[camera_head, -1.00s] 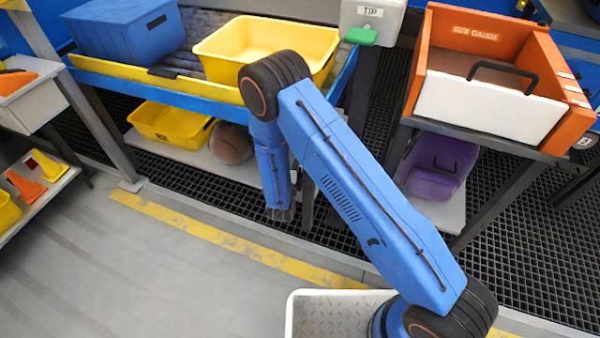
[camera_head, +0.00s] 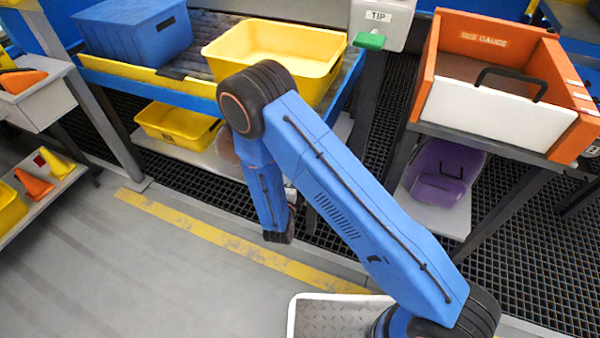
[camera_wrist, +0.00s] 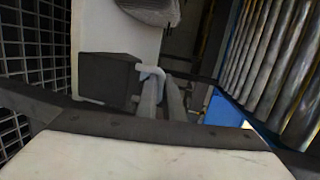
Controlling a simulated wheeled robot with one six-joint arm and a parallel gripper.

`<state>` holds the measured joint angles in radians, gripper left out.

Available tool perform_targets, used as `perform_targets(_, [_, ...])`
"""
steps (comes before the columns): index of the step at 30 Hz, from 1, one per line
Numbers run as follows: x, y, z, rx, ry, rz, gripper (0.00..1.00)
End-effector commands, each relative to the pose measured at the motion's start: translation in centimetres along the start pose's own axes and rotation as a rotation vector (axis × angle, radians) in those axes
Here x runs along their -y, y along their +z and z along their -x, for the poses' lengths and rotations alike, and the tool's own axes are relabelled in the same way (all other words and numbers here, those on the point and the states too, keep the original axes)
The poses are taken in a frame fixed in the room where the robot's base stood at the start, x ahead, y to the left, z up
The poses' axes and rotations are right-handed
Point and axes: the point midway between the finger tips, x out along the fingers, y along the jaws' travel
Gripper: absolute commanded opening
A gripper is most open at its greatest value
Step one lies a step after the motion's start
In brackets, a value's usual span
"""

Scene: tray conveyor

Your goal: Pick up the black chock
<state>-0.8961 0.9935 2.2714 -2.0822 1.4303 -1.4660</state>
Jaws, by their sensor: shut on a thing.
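The black chock (camera_wrist: 108,76) shows in the wrist view as a dark, blocky piece left of centre, in front of a pale shelf surface. My gripper (camera_wrist: 160,82) has its pale grey fingers shut at the chock's right end, holding it. I cannot tell whether the chock touches the shelf. In the head view my blue arm reaches down in front of the conveyor stand. The fingers are mostly hidden there, and I cannot make out the chock.
The lower shelf holds a yellow bin (camera_head: 178,126). Above it, a blue tote (camera_head: 133,32) and a yellow tray (camera_head: 272,58) stand on the roller conveyor. An orange size-gauge box (camera_head: 500,80) and a purple bin (camera_head: 443,172) are at right. Open floor (camera_head: 130,270) lies at front left.

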Motion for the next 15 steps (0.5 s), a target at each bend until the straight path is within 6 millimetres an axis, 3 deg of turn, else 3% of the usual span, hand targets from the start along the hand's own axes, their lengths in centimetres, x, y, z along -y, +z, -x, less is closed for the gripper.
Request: perform_targets(15, [8.6,0.0,1.7,0.001,-0.002,-0.004,0.00])
